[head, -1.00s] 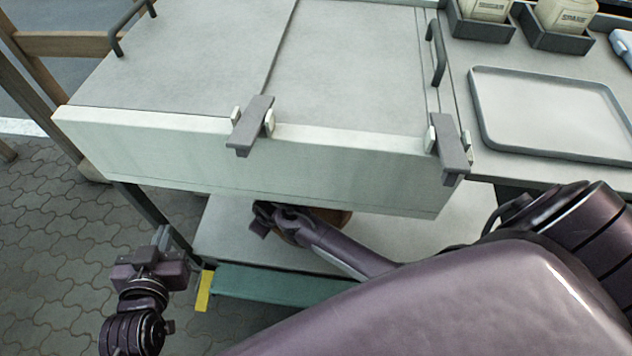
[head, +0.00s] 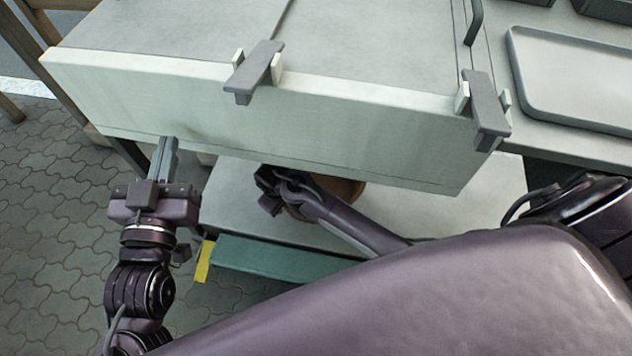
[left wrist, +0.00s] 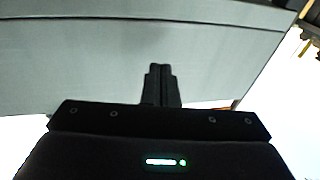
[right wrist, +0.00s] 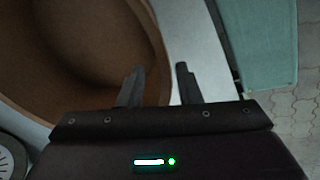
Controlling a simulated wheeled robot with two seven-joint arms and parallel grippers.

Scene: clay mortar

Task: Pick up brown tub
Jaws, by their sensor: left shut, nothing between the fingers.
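The brown tub (head: 345,188) stands on the lower shelf, mostly hidden by the drawer-like box above it and by my right arm. In the right wrist view the tub's round hollow (right wrist: 70,55) fills the left side. My right gripper (right wrist: 158,75) is open at its rim, with the left finger over the tub and the right finger over the pale shelf; I cannot tell whether they touch it. In the head view my right gripper (head: 268,188) is partly under the box. My left gripper (head: 165,145) is shut and empty, near the box's lower left front; its closed fingers show in the left wrist view (left wrist: 160,75).
The pale box front (head: 250,120) overhangs the lower shelf (head: 235,190), with two grey clamps (head: 255,68) (head: 487,105) on its top edge. A grey tray (head: 570,80) lies at the upper right. A teal strip (head: 280,262) edges the shelf. Paving is open at left.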

